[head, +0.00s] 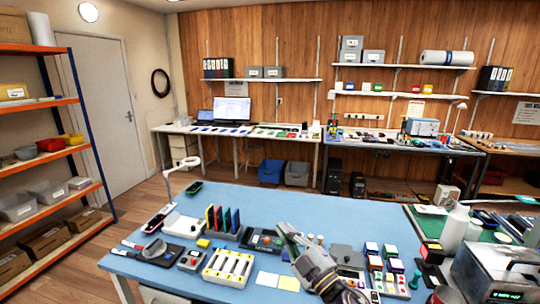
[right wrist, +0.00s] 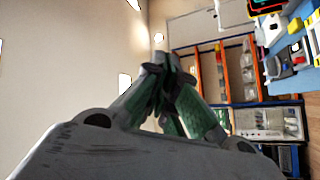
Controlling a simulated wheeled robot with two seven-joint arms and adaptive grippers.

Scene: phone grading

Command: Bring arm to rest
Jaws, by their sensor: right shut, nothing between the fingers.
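My right gripper (head: 286,233) is in the head view, above the front middle of the blue table (head: 330,212). Its arm comes in from the lower right, and the gripper points up and to the left. In the right wrist view the fingers of the right gripper (right wrist: 160,68) meet at their tips, with nothing between them. Green pads show on the fingers. My left gripper is not in either view.
Below and around the gripper are a white rack of cells (head: 228,268), upright coloured phones (head: 222,219), small coloured boxes (head: 374,262) and a magnifier lamp (head: 182,165). A metal machine (head: 497,274) stands at the right. The table's back middle is clear.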

